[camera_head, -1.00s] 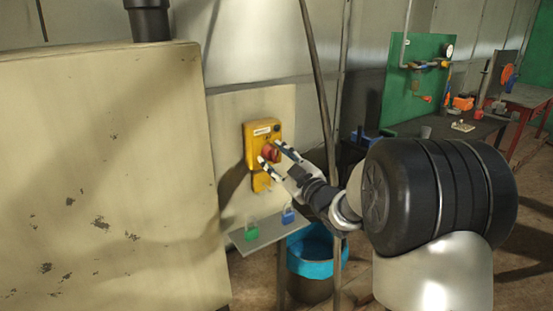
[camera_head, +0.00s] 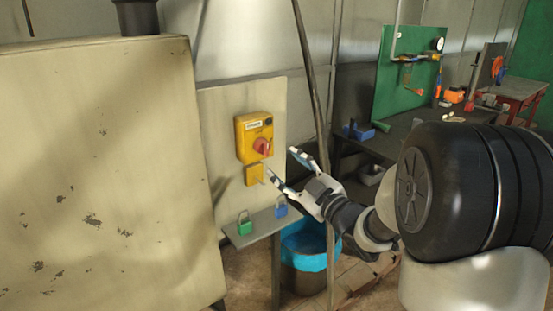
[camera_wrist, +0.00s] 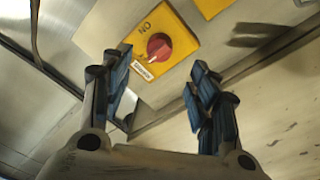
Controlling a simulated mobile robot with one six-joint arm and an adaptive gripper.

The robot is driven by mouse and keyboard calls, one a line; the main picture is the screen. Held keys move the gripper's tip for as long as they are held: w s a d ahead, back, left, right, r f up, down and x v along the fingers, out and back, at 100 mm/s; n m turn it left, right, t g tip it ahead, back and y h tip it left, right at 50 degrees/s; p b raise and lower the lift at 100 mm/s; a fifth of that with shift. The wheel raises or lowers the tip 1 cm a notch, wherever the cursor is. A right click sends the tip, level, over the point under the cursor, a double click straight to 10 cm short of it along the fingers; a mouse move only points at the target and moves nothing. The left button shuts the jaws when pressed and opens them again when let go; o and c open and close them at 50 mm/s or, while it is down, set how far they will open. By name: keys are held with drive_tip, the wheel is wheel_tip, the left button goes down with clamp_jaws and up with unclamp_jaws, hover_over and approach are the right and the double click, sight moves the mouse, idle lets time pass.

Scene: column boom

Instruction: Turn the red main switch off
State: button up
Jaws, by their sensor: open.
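The red main switch (camera_head: 262,147) is a round knob on a yellow box (camera_head: 246,138) fixed to a pale wall panel. In the wrist view the red knob (camera_wrist: 159,47) sits on the yellow plate (camera_wrist: 183,38), with an "ON" mark beside it and a white label at the plate's edge. I cannot tell for certain which position the knob is in. My gripper (camera_head: 281,160) is open and empty, just right of the switch and apart from it. In the wrist view the knob lies beyond and between the spread fingers (camera_wrist: 160,68).
A small shelf (camera_head: 255,227) below the switch holds a green padlock (camera_head: 245,225) and a blue padlock (camera_head: 281,208). A blue-lined bin (camera_head: 305,252) stands under it. A large beige cabinet (camera_head: 110,170) is at the left. A thin post (camera_head: 312,70) rises behind my gripper.

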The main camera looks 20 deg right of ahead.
drive_tip(key=shift+v, duration=1.5)
drive_tip(key=s+d+f+m+g+h, duration=0.1)
drive_tip(key=s+m+g+h, duration=0.5)
drive_tip(key=s, duration=0.6)
drive_tip(key=m+h, duration=0.2)
drive_tip(key=shift+f+g+h, duration=0.35)
drive_tip(key=shift+g+h, duration=0.05)
drive_tip(key=s+a+f+m+g, duration=0.1)
drive_tip(key=s+a+f+g, duration=0.1)
drive_tip(key=s, duration=0.4)
drive_tip(key=s+a+f+m+g+y, duration=0.1)
drive_tip(key=s+a+g, duration=0.1)
drive_tip(key=s, duration=0.5)
drive_tip(key=s+a+f+m+g+y, duration=0.1)
drive_tip(key=s+a+f+g, duration=0.1)
drive_tip(key=s, duration=0.5)
drive_tip(key=shift+s+a+f+g, duration=0.1)
drive_tip(key=shift+a+f+g, duration=0.05)
drive_tip(key=shift+a, duration=0.3)
drive_tip(key=shift+s+a+f+g, duration=0.15)
drive_tip(key=shift+a, duration=0.25)
drive_tip(key=shift+c, duration=0.2)
